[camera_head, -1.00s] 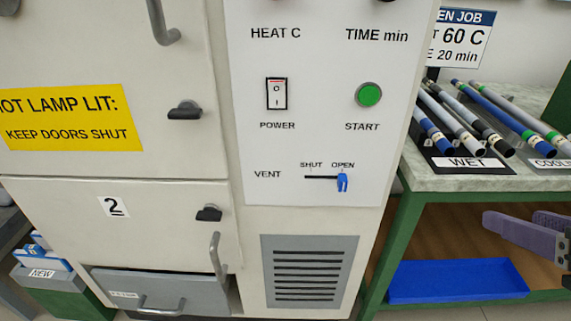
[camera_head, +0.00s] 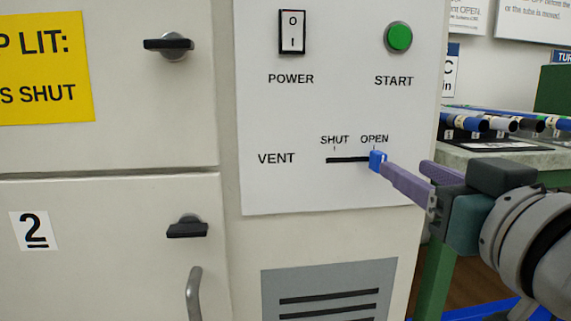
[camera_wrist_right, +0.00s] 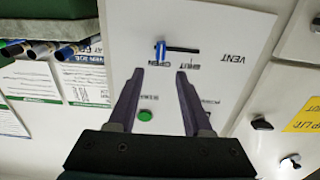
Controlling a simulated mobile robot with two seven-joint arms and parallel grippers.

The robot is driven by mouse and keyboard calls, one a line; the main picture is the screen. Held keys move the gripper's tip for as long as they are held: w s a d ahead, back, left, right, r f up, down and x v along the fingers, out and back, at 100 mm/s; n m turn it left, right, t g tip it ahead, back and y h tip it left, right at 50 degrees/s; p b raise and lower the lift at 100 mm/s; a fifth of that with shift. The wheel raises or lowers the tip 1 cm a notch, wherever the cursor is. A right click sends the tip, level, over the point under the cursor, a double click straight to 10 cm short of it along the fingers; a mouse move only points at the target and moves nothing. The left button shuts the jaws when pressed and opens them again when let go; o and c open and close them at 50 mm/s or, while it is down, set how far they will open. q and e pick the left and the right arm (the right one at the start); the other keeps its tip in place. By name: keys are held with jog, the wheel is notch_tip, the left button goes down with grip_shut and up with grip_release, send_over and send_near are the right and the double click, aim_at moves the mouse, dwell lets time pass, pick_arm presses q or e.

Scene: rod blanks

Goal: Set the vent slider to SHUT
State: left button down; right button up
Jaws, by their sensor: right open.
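The vent slider's blue knob (camera_head: 377,160) sits at the right end of its black slot (camera_head: 345,160), under the OPEN label. The SHUT label is above the slot's left end. My right gripper (camera_head: 404,166) comes in from the right, open and empty, with its purple fingers pointing at the panel by the knob. In the right wrist view, which is upside down, the blue knob (camera_wrist_right: 160,50) is just beyond and between the two open fingertips (camera_wrist_right: 160,72). Whether a finger touches the knob I cannot tell. My left gripper is not in view.
The POWER switch (camera_head: 292,32) and green START button (camera_head: 398,37) are above the slider on the white panel. A louvred grille (camera_head: 330,292) is below. Door knobs and a handle (camera_head: 194,292) stick out at left. A bench with rods (camera_head: 500,124) is at right.

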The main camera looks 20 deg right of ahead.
aim_at(382, 156)
jog(key=b+x, duration=0.1)
jog(key=x, duration=0.6)
jog(key=shift+w, duration=0.3)
jog(key=shift+c, duration=0.2)
grip_shut()
dwell(0.9)
